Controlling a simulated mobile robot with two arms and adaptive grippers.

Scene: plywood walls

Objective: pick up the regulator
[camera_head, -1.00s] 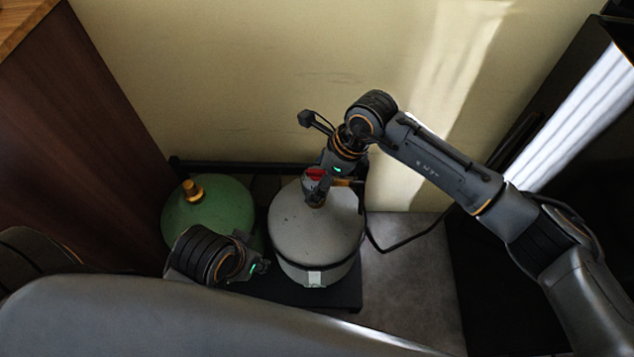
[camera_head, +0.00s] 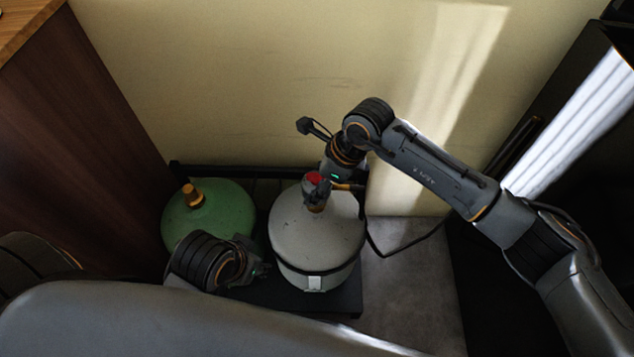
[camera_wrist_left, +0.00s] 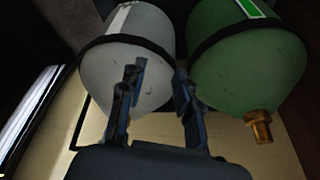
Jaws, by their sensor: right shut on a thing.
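The regulator (camera_head: 314,176), with a red top, sits at the top of the grey gas cylinder (camera_head: 318,240). My right gripper (camera_head: 316,192) reaches it from behind and is shut on it; its fingers hide much of the regulator's body. I cannot tell whether the regulator is apart from the cylinder valve. My left gripper is low between the two cylinders in the head view. In the left wrist view, its two fingers (camera_wrist_left: 158,78) are spread apart with nothing between them, and the grey cylinder (camera_wrist_left: 135,30) shows behind.
A green cylinder (camera_head: 222,212) with a brass valve (camera_head: 191,194) stands left of the grey one. Both stand on a dark base (camera_head: 345,300) by the pale wall. A black hose (camera_head: 400,246) curves to the right. A brown wooden panel (camera_head: 100,150) stands at left.

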